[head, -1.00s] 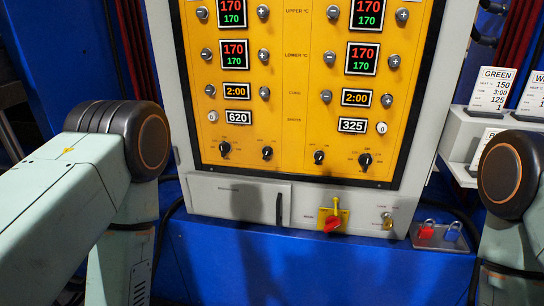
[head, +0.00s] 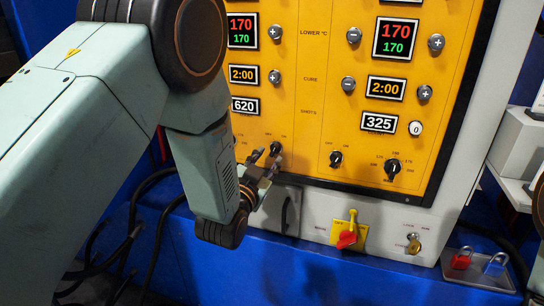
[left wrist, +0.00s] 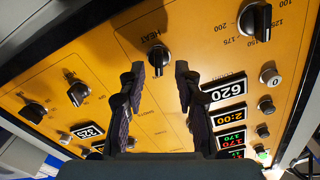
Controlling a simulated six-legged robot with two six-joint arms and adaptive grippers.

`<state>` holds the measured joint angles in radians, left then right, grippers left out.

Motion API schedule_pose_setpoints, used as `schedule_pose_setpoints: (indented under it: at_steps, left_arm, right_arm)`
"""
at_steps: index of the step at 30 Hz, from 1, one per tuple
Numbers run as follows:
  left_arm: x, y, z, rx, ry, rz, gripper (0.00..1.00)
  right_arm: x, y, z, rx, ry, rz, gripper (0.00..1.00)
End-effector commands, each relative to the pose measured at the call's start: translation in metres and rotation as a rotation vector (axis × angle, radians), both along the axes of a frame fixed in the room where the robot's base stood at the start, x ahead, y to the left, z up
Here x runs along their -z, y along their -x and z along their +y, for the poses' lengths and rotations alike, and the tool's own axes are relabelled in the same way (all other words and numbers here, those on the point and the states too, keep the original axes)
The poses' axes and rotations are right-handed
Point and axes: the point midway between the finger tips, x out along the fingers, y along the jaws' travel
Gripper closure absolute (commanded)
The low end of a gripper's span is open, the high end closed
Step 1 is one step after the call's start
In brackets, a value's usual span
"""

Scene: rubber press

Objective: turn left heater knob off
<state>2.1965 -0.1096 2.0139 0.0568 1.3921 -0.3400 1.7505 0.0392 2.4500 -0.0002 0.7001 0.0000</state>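The left heater knob (head: 276,148) is a small black knob low on the yellow panel (head: 300,110), in the left half below the 620 display. In the left wrist view the knob (left wrist: 158,57) sits by the HEAT label, between and just past my fingertips. My left gripper (head: 263,162) is open, with its fingers pointing at the panel; it also shows in the left wrist view (left wrist: 159,72), one finger on each side of the knob with gaps. Its fingers partly hide the area around the knob in the head view. My right gripper is out of view.
Another black knob (left wrist: 255,20) sits beside it. The right half has two similar knobs (head: 336,158). Below are a red-and-yellow main switch (head: 347,237), a key switch (head: 413,244) and padlocks on a tray (head: 475,268).

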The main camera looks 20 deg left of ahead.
Motion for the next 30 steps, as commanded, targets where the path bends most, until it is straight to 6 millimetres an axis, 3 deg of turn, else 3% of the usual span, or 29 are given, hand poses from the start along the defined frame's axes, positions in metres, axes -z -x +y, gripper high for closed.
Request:
schedule_pose_setpoints:
  at_steps: [9,20,30]
  left_arm:
    - [0.002,-0.033,0.001,0.0,0.001,0.002,0.67]
    - [0.001,-0.039,-0.002,0.001,0.001,0.004,0.68]
    - [0.002,-0.04,-0.002,-0.002,0.002,0.005,0.97]
  right_arm:
    - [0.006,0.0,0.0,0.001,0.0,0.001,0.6]
    - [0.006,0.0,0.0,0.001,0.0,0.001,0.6]
    - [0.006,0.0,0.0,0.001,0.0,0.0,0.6]
